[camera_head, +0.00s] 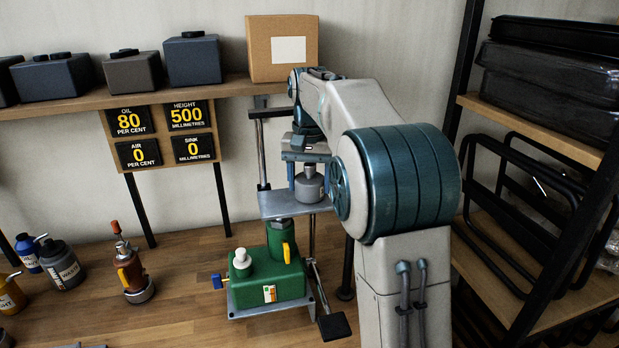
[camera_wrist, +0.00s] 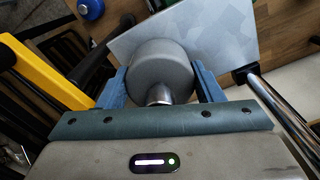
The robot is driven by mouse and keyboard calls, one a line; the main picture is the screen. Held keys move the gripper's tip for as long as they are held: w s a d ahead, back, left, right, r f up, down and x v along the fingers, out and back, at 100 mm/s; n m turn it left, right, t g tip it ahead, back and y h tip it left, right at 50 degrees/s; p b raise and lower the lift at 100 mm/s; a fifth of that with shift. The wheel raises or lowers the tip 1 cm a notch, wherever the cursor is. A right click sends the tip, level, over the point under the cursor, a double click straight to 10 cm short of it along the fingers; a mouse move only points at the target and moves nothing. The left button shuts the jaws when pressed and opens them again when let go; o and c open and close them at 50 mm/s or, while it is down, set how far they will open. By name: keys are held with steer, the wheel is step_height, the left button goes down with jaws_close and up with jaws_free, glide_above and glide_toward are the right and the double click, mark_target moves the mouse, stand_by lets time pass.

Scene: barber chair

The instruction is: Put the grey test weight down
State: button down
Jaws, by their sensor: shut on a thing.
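The grey test weight (camera_head: 309,187) is a short cylinder with a narrow neck. It also shows in the wrist view (camera_wrist: 158,66), between the two blue fingers. My gripper (camera_head: 308,168) is shut on its neck from above. The weight is upright over a flat grey metal plate (camera_head: 274,207), which also shows in the wrist view (camera_wrist: 232,42). Its underside is at or very close to the plate; I cannot tell whether they touch. The plate sits above a green cylinder (camera_head: 284,241) on a green base unit (camera_head: 270,282).
Signs (camera_head: 189,148) read oil 80 percent, height 500 millimetres, air 0 percent and sink 0 millimetres. A cardboard box (camera_head: 281,60) stands on the shelf above. A black rack (camera_head: 545,200) is at right.

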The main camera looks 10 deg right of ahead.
mark_target(311, 181)
steer(key=shift+c, duration=2)
jaws_free()
steer(key=shift+f, duration=0.1)
step_height(311, 181, up, 12)
steer(key=shift+r+p, duration=0.15)
steer(key=shift+p, duration=0.2)
steer(key=s+f+n+t, duration=0.1)
steer(key=s+f, duration=0.5)
steer(key=s, duration=0.3)
steer(key=s+a+f+n+t, duration=0.1)
steer(key=s+f+n, duration=0.1)
steer(key=s+f, duration=0.4)
steer(key=s+f+n+t, duration=0.1)
steer(key=s+f+t, duration=0.1)
steer(key=s+f, duration=0.5)
steer(key=s, duration=0.6)
steer(key=shift+a+n, duration=0.25)
steer(key=shift+n, duration=0.05)
steer(key=shift+f, duration=0.1)
